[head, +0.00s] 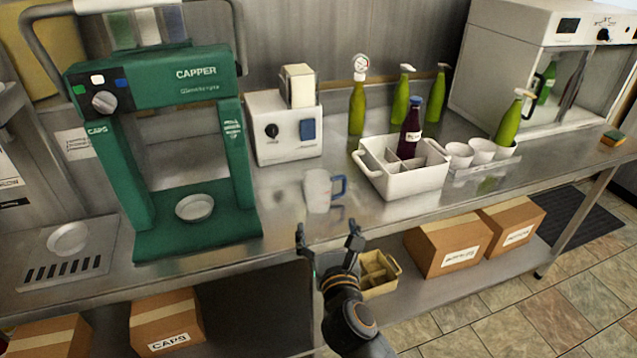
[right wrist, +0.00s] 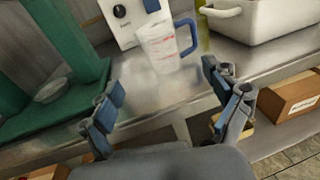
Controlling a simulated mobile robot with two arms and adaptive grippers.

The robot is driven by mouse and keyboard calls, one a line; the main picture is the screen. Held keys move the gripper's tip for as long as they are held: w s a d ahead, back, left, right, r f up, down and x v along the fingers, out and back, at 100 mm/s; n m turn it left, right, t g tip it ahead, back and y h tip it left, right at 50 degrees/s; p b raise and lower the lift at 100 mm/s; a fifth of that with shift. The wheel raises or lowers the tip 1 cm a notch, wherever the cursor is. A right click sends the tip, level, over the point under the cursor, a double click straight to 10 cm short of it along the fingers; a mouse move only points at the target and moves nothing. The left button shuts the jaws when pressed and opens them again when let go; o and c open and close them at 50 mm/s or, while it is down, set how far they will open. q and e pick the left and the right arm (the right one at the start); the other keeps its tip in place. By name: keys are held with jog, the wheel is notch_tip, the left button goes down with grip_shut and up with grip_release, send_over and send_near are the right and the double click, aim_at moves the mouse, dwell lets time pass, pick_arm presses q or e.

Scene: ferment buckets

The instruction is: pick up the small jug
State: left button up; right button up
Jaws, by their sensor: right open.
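The small jug (head: 317,191) is a translucent cup with a blue handle on its right side. It stands upright on the steel counter, in front of a white machine. In the right wrist view the jug (right wrist: 160,47) shows red markings and stands beyond my fingers. My right gripper (head: 329,236) is open and empty, in front of the counter's edge and apart from the jug. Its two spread fingers also show in the right wrist view (right wrist: 168,107). My left gripper is not in view.
A green capper (head: 190,240) stands left of the jug. A white divided carrier (head: 405,181) with a dark bottle (head: 410,128) stands to the right. White cups (head: 482,151) and green bottles (head: 357,108) are farther off. Cardboard boxes (head: 452,245) sit on the lower shelf.

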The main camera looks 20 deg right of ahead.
aim_at(320, 199)
jog(key=w, duration=0.2)
jog(key=w+d, duration=0.1)
jog(key=w, duration=0.4)
jog(key=shift+w+d+f, duration=0.15)
jog(key=shift+w+d, duration=0.05)
jog(key=shift+w, duration=0.55)
jog(key=w, duration=0.3)
jog(key=w+f, duration=0.1)
jog(key=shift+w+d, duration=0.25)
jog(key=shift+d, duration=0.15)
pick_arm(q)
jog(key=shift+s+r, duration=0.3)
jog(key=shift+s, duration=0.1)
pick_arm(e)
jog(key=shift+r, duration=0.1)
jog(key=shift+c, duration=1)
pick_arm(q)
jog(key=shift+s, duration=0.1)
pick_arm(e)
jog(key=c, duration=1)
